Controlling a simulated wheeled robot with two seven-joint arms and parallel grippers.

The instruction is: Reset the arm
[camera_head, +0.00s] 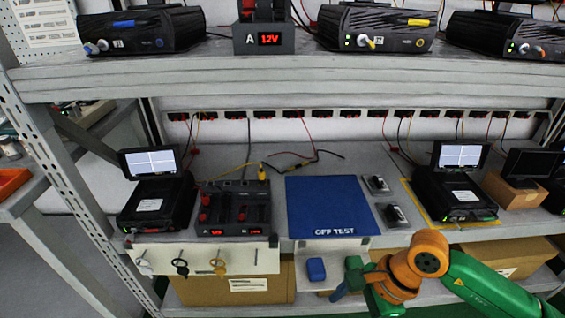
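My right arm (480,285), green with orange joints, comes in from the lower right and bends in front of the lower shelf. Its far end (347,280), with teal and green parts, is beside the front edge of the shelf, below the blue OFF TEST mat (328,205). The fingers are not clear, so I cannot tell if they are open or shut. A small blue block (316,269) is just left of the arm's end; I cannot tell if they touch. My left arm and gripper are not in view.
The lower shelf holds a left device with a screen (155,200), a red-and-black power unit (235,207), and a right device with a screen (455,190). Cables (218,262) hang on the front panel. The upper shelf (290,75) overhangs. Cardboard boxes (235,286) are below. The mat is clear.

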